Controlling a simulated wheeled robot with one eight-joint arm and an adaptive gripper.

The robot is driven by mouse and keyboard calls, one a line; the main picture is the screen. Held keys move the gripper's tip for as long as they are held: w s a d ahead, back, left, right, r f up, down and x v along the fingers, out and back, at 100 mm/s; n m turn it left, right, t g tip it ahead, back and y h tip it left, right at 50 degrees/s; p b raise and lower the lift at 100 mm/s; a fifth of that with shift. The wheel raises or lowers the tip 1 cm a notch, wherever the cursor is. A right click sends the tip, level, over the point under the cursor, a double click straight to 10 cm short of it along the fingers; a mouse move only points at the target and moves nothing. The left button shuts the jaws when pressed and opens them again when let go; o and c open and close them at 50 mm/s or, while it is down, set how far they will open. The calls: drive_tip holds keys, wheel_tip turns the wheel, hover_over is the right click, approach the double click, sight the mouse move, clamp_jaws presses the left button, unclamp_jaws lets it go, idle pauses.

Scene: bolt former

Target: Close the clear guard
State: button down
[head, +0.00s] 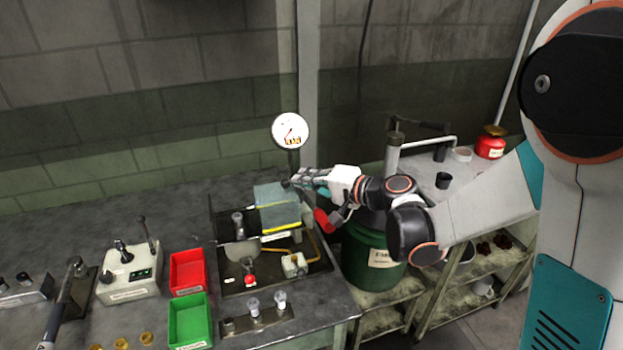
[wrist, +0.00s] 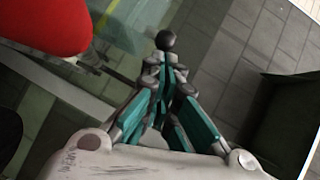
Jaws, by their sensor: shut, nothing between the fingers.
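The clear guard (head: 277,197) is a see-through, bluish panel with a yellow lower edge. It stands raised and tilted over the dark bolt former base (head: 232,284) on the bench. My gripper (head: 290,183) is shut and empty at the guard's upper right edge. I cannot tell whether its fingertips touch the guard. In the wrist view my gripper (wrist: 166,60) has its teal fingers together. A see-through panel with a yellow line (wrist: 128,38), likely the guard, lies beyond them to the upper left.
A red handle (head: 324,220) is just below my gripper; a red rounded shape (wrist: 40,25) fills the wrist view's upper left. A round gauge (head: 290,131) stands behind the guard. Red (head: 188,270) and green (head: 190,322) trays lie left. A green drum (head: 368,258) stands right.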

sight(261, 201)
drive_tip(key=shift+a, duration=0.1)
drive_tip(key=s+a, duration=0.1)
drive_tip(key=a, duration=0.2)
drive_tip(key=s+a, duration=0.1)
drive_tip(key=a, duration=0.3)
drive_tip(key=s+a, duration=0.1)
drive_tip(key=a, duration=0.3)
drive_tip(key=shift+s, duration=0.1)
drive_tip(key=shift+d, duration=0.1)
